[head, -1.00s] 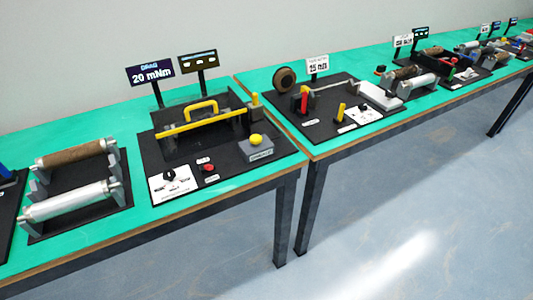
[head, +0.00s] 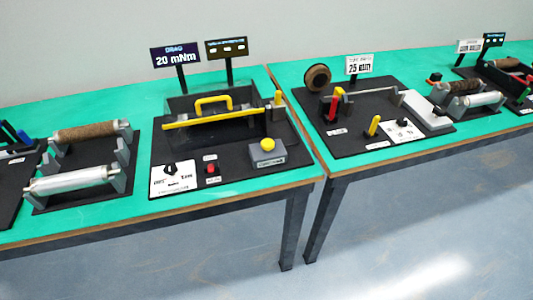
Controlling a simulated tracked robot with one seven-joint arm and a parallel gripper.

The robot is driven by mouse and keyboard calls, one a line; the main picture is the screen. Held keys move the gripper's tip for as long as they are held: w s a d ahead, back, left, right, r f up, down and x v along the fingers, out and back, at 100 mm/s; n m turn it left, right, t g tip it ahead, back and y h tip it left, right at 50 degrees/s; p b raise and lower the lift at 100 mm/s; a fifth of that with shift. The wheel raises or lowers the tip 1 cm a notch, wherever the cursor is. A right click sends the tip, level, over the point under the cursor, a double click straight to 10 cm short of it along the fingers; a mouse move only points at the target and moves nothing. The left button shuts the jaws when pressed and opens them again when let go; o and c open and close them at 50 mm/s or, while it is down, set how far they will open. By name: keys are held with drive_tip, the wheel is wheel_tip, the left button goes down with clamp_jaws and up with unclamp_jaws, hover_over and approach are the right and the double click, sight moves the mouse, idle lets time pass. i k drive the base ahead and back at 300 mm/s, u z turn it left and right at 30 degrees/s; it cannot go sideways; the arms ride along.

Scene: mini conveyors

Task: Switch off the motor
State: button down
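In the head view a black motor station board (head: 225,170) lies on the green table. A black rotary knob (head: 170,169) stands on a white label plate (head: 175,182) at its front left. A small red button (head: 211,169) sits just right of that plate. A grey box with a yellow button (head: 267,145) is at the front right. A yellow-handled guard (head: 212,109) spans the board. The labels are too small to read surely, so I cannot tell which control is the motor switch or its state. My gripper is not in view.
Behind the board a sign (head: 175,57) reads "DRAG 20 mNm", beside a second dark sign (head: 227,47). A roller unit (head: 80,170) stands left. Another station with a red lever (head: 333,107) stands right, across a table gap. The floor in front is clear.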

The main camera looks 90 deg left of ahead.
sight(211, 168)
drive_tip(key=z, duration=0.15)
drive_tip(key=i, duration=1.4)
drive_tip(key=u, duration=3.7)
drive_tip(key=k, duration=0.1)
drive_tip(key=z, duration=0.15)
drive_tip(key=i, duration=0.85)
drive_tip(key=u, duration=0.2)
